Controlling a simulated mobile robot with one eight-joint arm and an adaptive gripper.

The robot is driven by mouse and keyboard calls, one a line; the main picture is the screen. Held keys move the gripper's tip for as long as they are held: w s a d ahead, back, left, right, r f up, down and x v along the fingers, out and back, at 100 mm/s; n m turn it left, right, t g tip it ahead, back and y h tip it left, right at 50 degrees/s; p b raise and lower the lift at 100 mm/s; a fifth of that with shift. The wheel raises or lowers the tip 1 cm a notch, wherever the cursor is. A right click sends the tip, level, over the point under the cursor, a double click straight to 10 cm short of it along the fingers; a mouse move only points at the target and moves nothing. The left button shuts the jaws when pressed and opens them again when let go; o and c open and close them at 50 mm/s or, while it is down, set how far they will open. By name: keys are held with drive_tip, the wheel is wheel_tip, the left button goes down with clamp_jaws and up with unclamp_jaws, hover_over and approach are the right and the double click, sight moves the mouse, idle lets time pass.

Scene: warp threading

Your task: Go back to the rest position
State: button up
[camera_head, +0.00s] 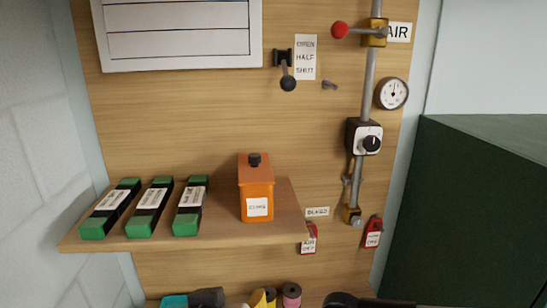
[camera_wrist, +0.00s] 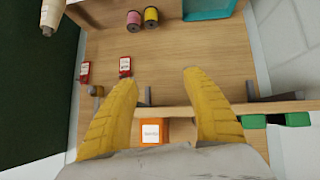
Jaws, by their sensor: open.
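My gripper (camera_wrist: 157,82) shows in the wrist view as two yellow fingers spread wide apart. Nothing is held between them. The wooden panel shows through the gap. An orange box with a white label (camera_wrist: 152,131) appears low between the fingers, beyond them and partly hidden by my wrist. In the head view the same orange box (camera_head: 256,187) stands on the wooden shelf (camera_head: 225,241), with a black cap on top. My yellow fingers do not show clearly in the head view.
Several green-and-black boxes (camera_head: 150,205) stand on the shelf. A red-knobbed lever (camera_head: 341,30), a gauge (camera_head: 392,94) and a black dial (camera_head: 371,143) are mounted at right. Red tags (camera_head: 373,231) hang below. Pink (camera_wrist: 134,20) and yellow (camera_wrist: 151,17) spools lie near a teal tray (camera_wrist: 208,8).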

drive_tip(key=d+f+g+b, duration=0.1)
drive_tip(key=d+f+b, duration=0.7)
drive_tip(key=f, duration=0.6)
drive_tip(key=w+d+f+m+g+b, duration=0.1)
drive_tip(key=d+f+b, duration=0.7)
drive_tip(key=f+b, duration=0.4)
drive_tip(key=d+f+g+b, duration=0.1)
drive_tip(key=d+f+b, duration=0.8)
drive_tip(key=f, duration=0.6)
drive_tip(key=shift+w+f+b, duration=0.3)
drive_tip(key=shift+w+b, duration=0.05)
drive_tip(key=shift+b, duration=0.45)
